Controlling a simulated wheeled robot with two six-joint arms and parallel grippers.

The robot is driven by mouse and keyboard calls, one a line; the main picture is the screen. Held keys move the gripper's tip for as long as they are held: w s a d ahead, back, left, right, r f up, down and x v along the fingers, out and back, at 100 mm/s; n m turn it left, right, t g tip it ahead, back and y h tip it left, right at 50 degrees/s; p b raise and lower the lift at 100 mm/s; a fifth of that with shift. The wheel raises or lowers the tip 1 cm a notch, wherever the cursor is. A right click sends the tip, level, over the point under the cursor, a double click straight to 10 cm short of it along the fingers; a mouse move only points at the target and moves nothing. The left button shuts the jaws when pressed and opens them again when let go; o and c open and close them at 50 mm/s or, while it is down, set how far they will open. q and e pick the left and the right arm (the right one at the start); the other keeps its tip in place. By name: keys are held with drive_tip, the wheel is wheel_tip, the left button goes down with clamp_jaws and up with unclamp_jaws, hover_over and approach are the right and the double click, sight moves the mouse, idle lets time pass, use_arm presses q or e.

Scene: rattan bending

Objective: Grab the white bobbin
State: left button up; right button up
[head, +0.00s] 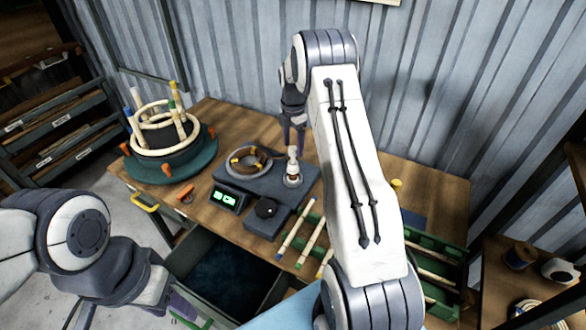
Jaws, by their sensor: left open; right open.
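A small white upright piece with a dark band (293,160), which looks like the white bobbin, stands on a pale round base on the dark bench unit. My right gripper (294,142) points down just above it, fingers open. I cannot tell whether the fingers touch or flank it. My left gripper (135,312) is open and low at the left, partly cut off by the bottom edge, away from the piece. A white roll (558,270) also lies on the side table at the right.
A coiled rattan ring (247,161) lies left of the upright piece. A scale with a green display (226,198) and a dark knob box (266,216) are in front. A round green stand (172,170) holds rings and sticks. An open drawer (225,278) is below.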

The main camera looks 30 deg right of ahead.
sight(293, 168)
drive_tip(key=shift+a+f, duration=0.1)
drive_tip(key=shift+f, duration=0.55)
drive_tip(key=f+p, duration=0.1)
drive_tip(key=f, duration=0.2)
drive_tip(key=f+p, duration=0.1)
drive_tip(key=shift+s+a+f+p, duration=0.15)
drive_tip(key=shift+s+f+p, duration=0.05)
drive_tip(key=shift+s+p, duration=0.15)
drive_tip(key=shift+w+f, duration=0.15)
drive_tip(key=shift+f, duration=0.25)
clamp_jaws()
idle(0.3)
